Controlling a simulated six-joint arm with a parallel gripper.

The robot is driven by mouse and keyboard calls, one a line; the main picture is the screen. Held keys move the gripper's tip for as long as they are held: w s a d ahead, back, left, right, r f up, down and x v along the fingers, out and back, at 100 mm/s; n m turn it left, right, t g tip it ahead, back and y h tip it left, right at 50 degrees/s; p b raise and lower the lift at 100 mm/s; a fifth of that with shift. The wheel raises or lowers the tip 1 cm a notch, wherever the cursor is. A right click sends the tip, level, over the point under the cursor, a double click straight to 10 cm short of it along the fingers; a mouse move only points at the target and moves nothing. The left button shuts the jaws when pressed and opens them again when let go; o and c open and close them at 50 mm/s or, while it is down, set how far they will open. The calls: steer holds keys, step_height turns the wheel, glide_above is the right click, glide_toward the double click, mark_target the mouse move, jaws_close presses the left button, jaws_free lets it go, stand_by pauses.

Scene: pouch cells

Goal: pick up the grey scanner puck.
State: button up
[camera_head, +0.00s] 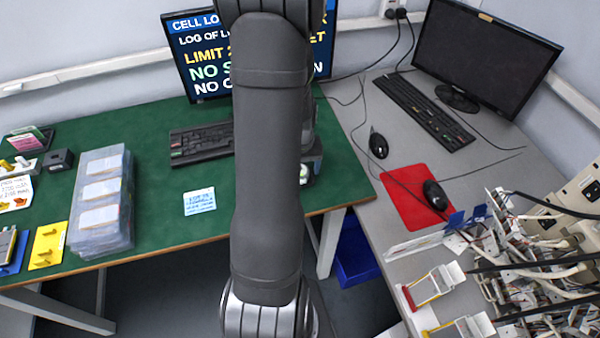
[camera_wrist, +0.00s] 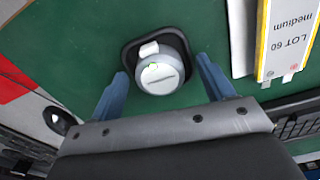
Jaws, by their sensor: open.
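A round, light grey puck (camera_wrist: 160,78) with a slot-like line across its top sits in a black rounded base with a small white patch, on the green mat (camera_wrist: 100,22), in the wrist view. I take it to be the scanner puck. My gripper (camera_wrist: 162,67) is open, with one blue-grey finger on each side of the puck. The fingers look apart from it; how far above it they are, I cannot tell. In the head view my own arm hides most of this spot.
A white and yellow "LOT 60 medium" item (camera_wrist: 284,42) lies right of the puck. A keyboard (camera_head: 203,142), a blue note (camera_head: 199,201) and stacked clear pouches (camera_head: 101,200) are on the green bench. A red mat (camera_head: 408,207) with a mouse (camera_head: 435,195) is on the grey desk.

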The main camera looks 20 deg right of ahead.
steer(key=c, duration=1.1)
